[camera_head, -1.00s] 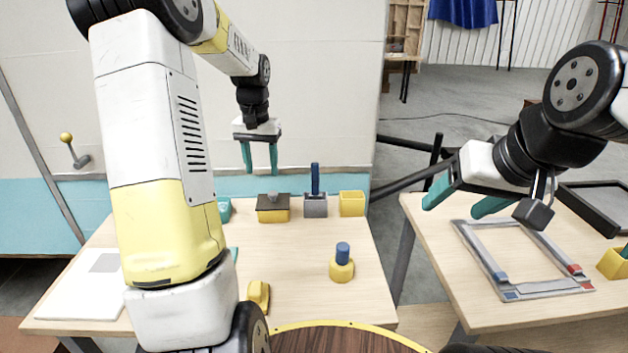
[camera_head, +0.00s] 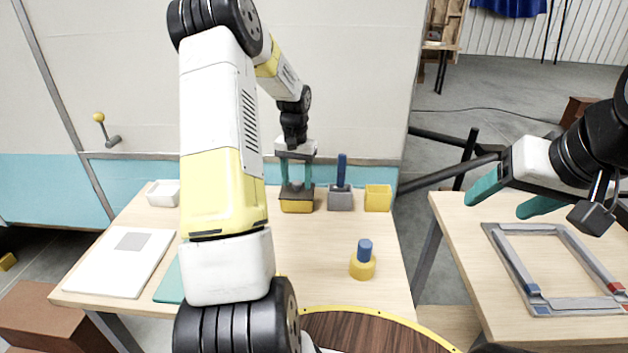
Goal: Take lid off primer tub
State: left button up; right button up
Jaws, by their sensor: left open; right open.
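The primer tub (camera_head: 297,206) is a small yellow box at the back of the left table. Its dark lid (camera_head: 297,192) sits on top. My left gripper (camera_head: 296,182) points down over the tub, its teal fingers open. The fingertips reach about the lid's height, one towards each side of it; whether they touch the lid I cannot tell. My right gripper (camera_head: 512,202) is open and empty, above the left part of the right table.
A grey block with a blue handle (camera_head: 341,198) and a yellow open box (camera_head: 378,198) stand just right of the tub. A yellow piece with a blue top (camera_head: 363,262) stands nearer. A white tray (camera_head: 163,194) is at the back left. A grey frame (camera_head: 510,264) lies on the right table.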

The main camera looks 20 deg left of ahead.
pick_arm(q)
grip_shut()
jog(key=shift+r, duration=0.15)
